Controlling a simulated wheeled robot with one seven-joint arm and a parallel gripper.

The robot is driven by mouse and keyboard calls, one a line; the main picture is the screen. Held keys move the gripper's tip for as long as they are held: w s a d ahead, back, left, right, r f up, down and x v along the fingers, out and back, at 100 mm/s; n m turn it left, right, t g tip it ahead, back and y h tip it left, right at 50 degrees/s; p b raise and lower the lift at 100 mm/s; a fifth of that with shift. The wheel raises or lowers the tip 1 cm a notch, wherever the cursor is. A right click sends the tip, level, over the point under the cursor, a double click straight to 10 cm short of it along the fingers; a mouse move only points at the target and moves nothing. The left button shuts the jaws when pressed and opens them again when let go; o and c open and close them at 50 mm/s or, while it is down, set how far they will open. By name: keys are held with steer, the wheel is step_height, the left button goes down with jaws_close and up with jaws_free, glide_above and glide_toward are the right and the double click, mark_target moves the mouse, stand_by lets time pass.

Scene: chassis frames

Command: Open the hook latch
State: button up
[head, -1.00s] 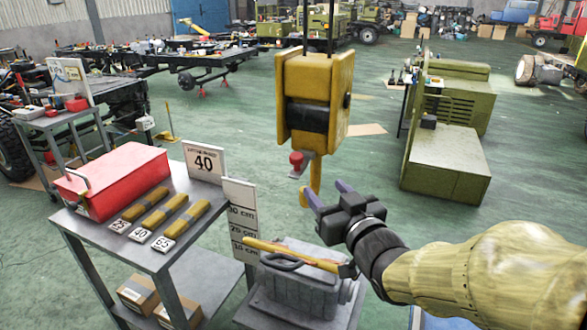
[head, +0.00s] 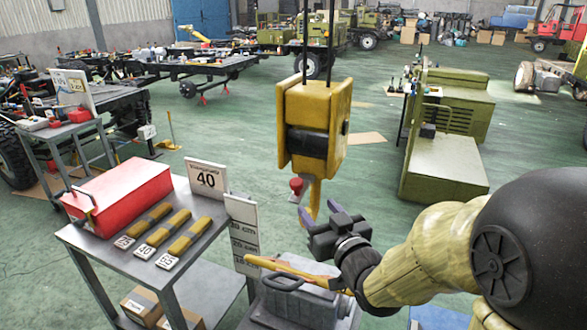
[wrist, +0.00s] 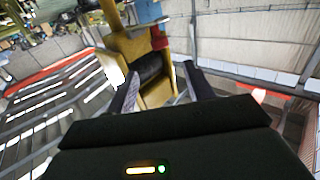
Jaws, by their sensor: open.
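A yellow hoist block (head: 316,125) with a dark middle hangs from above. Beneath it is a yellow hook (head: 314,197), with a red knob-like part (head: 296,186), probably the latch, on its left. My gripper (head: 319,209) is open and empty, its purple-tipped fingers close to the hook's lower end; contact cannot be told. In the wrist view, the two fingers of my gripper (wrist: 158,88) stand either side of the yellow block (wrist: 122,47). The red part (wrist: 160,42) shows beyond them near the top. The hook's opening is partly hidden by a finger.
A grey machine part (head: 305,309) with a yellow sling (head: 285,268) stands below my gripper. A metal cart (head: 125,225) on the left holds a red toolbox (head: 118,190), several yellow straps and a sign reading 40. A green cabinet (head: 450,160) stands at right. Open floor lies behind the hoist.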

mark_target(295, 179)
steer(key=p+x, duration=0.2)
steer(key=x, duration=1.2)
steer(key=shift+w+a+f+p, duration=0.1)
steer(key=shift+w+p, duration=0.15)
steer(key=shift+p, duration=0.15)
jaws_close()
